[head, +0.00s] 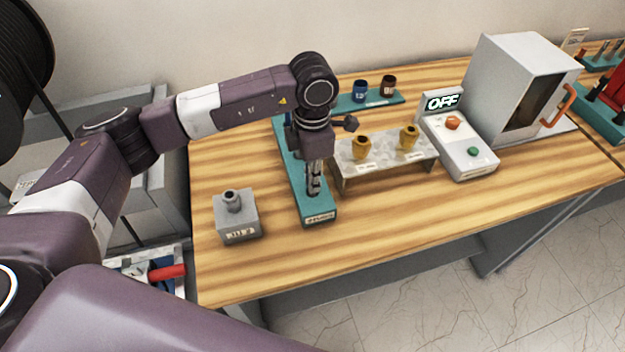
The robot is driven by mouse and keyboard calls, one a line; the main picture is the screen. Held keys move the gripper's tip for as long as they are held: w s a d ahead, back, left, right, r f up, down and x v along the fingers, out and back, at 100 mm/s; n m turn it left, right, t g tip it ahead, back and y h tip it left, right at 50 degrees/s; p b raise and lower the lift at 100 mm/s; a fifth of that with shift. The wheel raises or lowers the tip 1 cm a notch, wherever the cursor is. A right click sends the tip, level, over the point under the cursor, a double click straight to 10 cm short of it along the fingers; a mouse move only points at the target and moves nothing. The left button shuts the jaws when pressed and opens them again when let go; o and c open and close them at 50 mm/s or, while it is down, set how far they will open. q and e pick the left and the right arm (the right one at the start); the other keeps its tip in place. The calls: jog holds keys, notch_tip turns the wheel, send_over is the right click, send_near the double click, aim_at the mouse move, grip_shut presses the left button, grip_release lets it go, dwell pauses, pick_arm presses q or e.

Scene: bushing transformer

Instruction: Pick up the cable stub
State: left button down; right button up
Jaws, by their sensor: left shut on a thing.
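My left gripper (314,190) points straight down over the front part of a long teal rack (318,214) on the wooden table. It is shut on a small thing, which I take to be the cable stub. The fingers mostly hide the stub, and it is too small to tell whether it still touches the rack. My right gripper is not in view.
A grey block (237,218) with a short post stands left of the rack. Right of it are a stone-topped stand (385,158) with two brass bushings, a control box (460,145) reading OFF and a white cabinet (518,85). The table's front is clear.

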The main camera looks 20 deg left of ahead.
pick_arm(q)
notch_tip(320, 180, up, 14)
jog(key=b, duration=0.4)
jog(key=shift+w+r, duration=0.1)
notch_tip(320, 180, up, 13)
jog(key=p, duration=0.5)
